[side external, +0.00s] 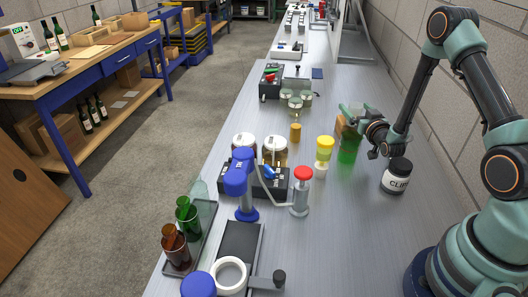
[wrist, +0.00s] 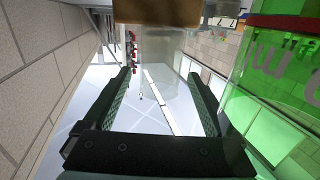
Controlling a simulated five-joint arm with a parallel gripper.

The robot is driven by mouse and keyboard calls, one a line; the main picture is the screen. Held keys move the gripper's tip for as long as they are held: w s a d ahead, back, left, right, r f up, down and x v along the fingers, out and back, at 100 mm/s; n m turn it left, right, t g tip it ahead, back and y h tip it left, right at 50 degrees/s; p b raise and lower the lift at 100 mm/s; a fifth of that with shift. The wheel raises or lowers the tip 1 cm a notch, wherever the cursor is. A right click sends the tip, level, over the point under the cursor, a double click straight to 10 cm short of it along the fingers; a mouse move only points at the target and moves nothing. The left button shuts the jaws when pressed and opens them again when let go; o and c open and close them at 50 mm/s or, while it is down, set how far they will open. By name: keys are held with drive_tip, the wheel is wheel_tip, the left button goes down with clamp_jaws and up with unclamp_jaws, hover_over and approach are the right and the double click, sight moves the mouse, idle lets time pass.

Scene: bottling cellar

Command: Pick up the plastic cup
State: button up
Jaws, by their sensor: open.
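A clear, frosted plastic cup (wrist: 155,58) shows in the wrist view, straight ahead between the fingers of my gripper (wrist: 159,73). The fingers are open, one on each side of it in the picture, with gaps showing. I cannot tell how far ahead of the fingertips it is. In the side view my gripper (side external: 362,122) is low over the right part of the bench, close to a green see-through vessel (side external: 348,150). I cannot pick out the cup clearly there.
The green vessel (wrist: 268,85) is close on the right of my gripper in the wrist view. A black-lidded jar (side external: 396,176) and a yellow cup-shaped thing (side external: 324,150) stand nearby. A red-topped dispenser (side external: 301,190) is farther left. The right front bench is clear.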

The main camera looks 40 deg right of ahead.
sight(356, 104)
drive_tip(key=shift+w+d, duration=0.15)
drive_tip(key=shift+w, duration=0.15)
drive_tip(key=shift+c, duration=0.3)
clamp_jaws()
drive_tip(key=shift+r, duration=0.1)
drive_tip(key=shift+w+d+r, duration=0.95)
drive_tip(key=shift+d+r, duration=0.05)
drive_tip(key=shift+r, duration=8.95)
wheel_tip(356, 104, down, 20)
drive_tip(key=shift+r, duration=0.1)
